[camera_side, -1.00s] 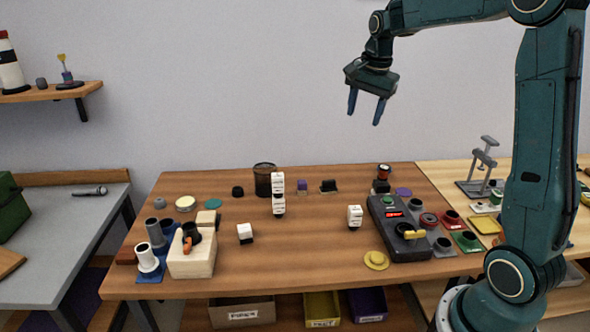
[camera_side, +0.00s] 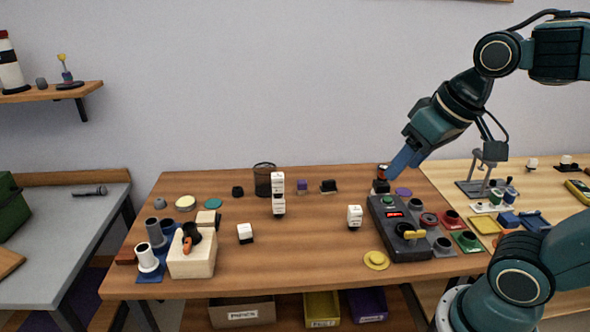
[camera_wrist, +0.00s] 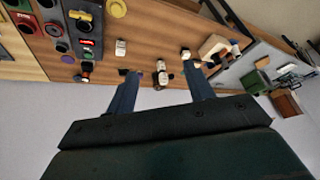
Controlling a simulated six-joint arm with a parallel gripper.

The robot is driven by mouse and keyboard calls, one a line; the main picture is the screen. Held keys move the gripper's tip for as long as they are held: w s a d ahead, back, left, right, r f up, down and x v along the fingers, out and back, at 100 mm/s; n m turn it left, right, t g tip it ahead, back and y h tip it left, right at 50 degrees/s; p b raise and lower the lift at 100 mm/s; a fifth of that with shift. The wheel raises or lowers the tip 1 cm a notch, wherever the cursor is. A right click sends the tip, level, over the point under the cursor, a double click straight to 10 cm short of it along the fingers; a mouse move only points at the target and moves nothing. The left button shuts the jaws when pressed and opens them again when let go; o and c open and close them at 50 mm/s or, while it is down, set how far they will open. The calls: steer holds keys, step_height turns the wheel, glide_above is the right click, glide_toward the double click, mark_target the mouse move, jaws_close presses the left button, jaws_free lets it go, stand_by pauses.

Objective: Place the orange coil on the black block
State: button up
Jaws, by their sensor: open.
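A small dark round piece with an orange-red band, which looks like the orange coil (camera_side: 383,168), shows at the back right of the table. It appears directly above the black block (camera_side: 380,187); I cannot tell whether it rests on it or stands behind it. Both look small in the wrist view, the coil (camera_wrist: 81,78) near the table edge and the block (camera_wrist: 87,66) beside it. My gripper (camera_side: 396,170) is open and tilted, its fingers overlapping the area just right of the coil in the side view. In the wrist view my gripper (camera_wrist: 160,65) has nothing between its fingers.
A dark control box (camera_side: 400,228) with a yellow handle stands in front of the block. A white stack (camera_side: 278,194), a white-topped piece (camera_side: 354,216) and a mesh cup (camera_side: 264,179) stand further left. The table's middle front is clear.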

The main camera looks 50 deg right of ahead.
steer(key=s+f+n, duration=0.1)
steer(key=s+a+n, duration=0.1)
steer(key=s, duration=0.1)
steer(key=shift+a+f, duration=0.15)
steer(key=shift+f, duration=0.25)
